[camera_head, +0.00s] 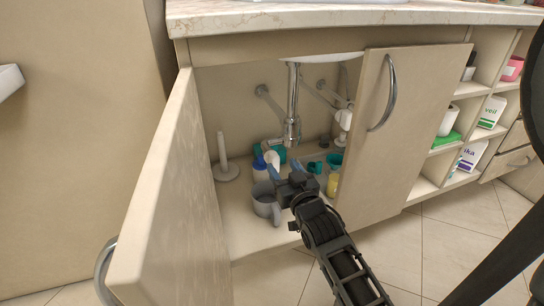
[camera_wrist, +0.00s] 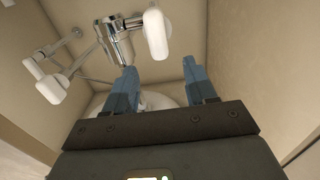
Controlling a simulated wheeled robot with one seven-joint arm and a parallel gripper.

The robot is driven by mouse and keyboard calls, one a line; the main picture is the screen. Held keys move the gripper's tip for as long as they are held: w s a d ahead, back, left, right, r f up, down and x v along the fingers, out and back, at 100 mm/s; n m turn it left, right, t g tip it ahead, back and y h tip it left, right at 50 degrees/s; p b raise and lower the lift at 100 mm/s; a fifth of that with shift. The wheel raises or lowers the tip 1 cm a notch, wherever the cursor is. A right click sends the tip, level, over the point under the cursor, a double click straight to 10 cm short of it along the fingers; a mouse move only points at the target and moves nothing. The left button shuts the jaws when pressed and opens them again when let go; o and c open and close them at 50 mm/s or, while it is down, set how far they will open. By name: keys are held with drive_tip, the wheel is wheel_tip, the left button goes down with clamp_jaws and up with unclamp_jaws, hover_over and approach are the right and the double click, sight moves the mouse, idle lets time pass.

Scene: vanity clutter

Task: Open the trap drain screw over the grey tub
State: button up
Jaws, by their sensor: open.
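The chrome drain trap (camera_head: 291,130) hangs under the basin inside the open cabinet. In the wrist view the trap (camera_wrist: 119,46) is above my left finger, with a white elongated knob (camera_wrist: 156,33) beside it. The knob seems to be the drain screw, and a white piece (camera_head: 272,158) below the trap's chrome arm seems to be the same part. My gripper (camera_head: 284,168) is open, its blue fingers apart with nothing between them. The knob is beyond the fingertips (camera_wrist: 164,68). The grey tub (camera_head: 263,203) stands on the cabinet floor, left of my gripper.
The left door (camera_head: 165,200) stands open; the right door (camera_head: 400,135) has a chrome handle. A white stand (camera_head: 224,165), a white-and-blue bottle (camera_head: 260,170), a yellow item (camera_head: 332,185) and teal items (camera_head: 334,161) crowd the floor. White valve fittings (camera_wrist: 50,88) stand left of the trap.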

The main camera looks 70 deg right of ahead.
sight(277, 160)
drive_tip(key=b+x, duration=0.1)
drive_tip(key=x, duration=0.5)
drive_tip(key=shift+w+d, duration=0.15)
drive_tip(key=shift+w, duration=0.05)
drive_tip(key=shift+f, duration=0.1)
clamp_jaws()
